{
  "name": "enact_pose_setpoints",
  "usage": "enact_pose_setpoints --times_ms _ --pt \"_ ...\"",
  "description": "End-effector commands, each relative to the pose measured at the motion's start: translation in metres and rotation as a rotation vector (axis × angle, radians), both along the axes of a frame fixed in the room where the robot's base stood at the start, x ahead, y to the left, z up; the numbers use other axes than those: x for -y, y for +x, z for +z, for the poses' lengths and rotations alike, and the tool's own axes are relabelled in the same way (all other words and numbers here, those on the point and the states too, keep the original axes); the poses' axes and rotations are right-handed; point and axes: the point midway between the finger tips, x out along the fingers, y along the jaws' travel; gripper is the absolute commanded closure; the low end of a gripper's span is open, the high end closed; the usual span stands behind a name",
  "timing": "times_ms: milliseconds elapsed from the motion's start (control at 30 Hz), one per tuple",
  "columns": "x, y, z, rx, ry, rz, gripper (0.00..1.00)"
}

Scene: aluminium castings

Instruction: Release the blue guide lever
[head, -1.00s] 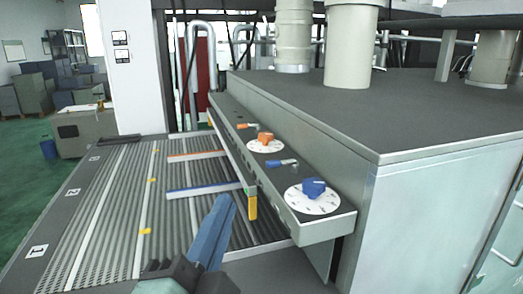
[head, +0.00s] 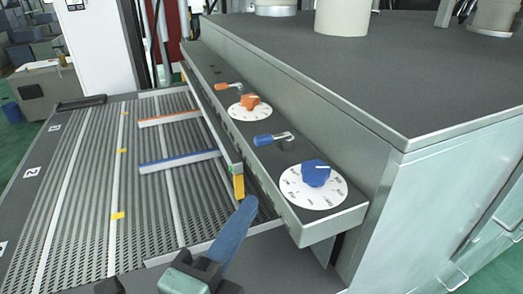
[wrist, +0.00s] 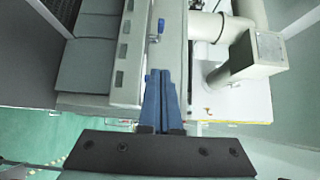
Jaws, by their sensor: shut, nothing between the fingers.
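The blue guide lever (head: 264,140) is a small blue handle on a metal arm, on the sloped control panel (head: 325,220). Its handle points left, away from its pivot. A small blue handle, apparently this lever (wrist: 161,26), shows ahead of the fingertips in the wrist view. My gripper (head: 248,204) has blue fingers, closed together and empty, in front of the panel's near end and apart from the lever. The closed fingers also show in the wrist view (wrist: 159,74). The blue guide bar (head: 180,161) lies across the ribbed bed on the left.
A blue knob (head: 316,173) on a white dial sits just nearer than the lever. An orange lever (head: 229,86) and orange knob (head: 250,101) are farther along. A yellow-ended rail (head: 239,187) stands beside the panel. The grey machine housing (head: 450,190) rises on the right.

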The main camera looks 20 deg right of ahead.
Motion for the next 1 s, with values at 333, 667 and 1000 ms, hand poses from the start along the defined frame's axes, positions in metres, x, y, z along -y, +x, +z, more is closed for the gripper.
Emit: enact_pose_setpoints --times_ms 333,667,1000 --pt "0.038 0.037 0.005 -0.004 0.001 -0.006 1.0" --pt "0.068 0.089 0.005 -0.001 0.0 0.001 1.0" --pt "0.067 0.112 0.001 0.001 -0.001 0.0 1.0"
